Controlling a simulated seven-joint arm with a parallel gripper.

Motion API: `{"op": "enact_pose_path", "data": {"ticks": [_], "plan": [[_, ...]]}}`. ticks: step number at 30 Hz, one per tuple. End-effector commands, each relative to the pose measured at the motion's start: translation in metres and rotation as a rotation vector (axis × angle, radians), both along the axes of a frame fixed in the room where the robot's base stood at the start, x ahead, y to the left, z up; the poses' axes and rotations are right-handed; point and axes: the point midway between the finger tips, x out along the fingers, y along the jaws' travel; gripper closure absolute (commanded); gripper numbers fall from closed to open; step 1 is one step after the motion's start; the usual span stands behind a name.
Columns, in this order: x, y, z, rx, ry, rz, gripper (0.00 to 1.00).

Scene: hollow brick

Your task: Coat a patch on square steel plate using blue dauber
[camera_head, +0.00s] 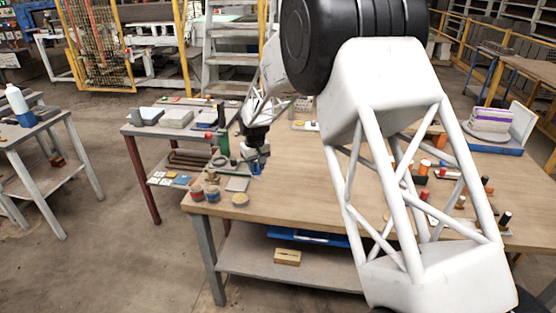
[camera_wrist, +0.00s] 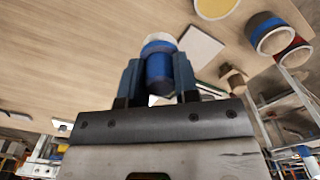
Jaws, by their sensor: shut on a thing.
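My gripper (camera_head: 257,158) is above the left end of the wooden workbench. In the wrist view my gripper (camera_wrist: 158,78) is shut on the blue dauber (camera_wrist: 159,64), with one finger on each side. The dauber's rounded end with a pale band points away from the wrist. In the head view the dauber (camera_head: 256,170) shows as a small blue bit under the jaws. The square steel plate (camera_head: 237,185) lies flat on the bench, just left of and below the dauber. In the wrist view the plate (camera_wrist: 201,46) is right of the dauber. I cannot tell the exact height gap.
Several round pots stand near the bench's left corner: a red-banded one (camera_head: 197,193), a blue-banded one (camera_head: 213,194) and a yellowish-topped one (camera_head: 240,200). A small brown object (camera_wrist: 232,76) is beside the plate. Bare wood (camera_wrist: 70,50) lies left of the dauber.

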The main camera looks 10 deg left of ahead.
Motion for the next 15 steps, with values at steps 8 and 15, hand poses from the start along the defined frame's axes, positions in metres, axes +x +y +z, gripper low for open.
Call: {"op": "enact_pose_path", "data": {"ticks": [8, 15], "plan": [[-0.051, 0.041, 0.005, -0.001, 0.001, 0.093, 0.90], [-0.064, 0.050, 0.006, -0.001, 0.001, 0.117, 0.90]]}}
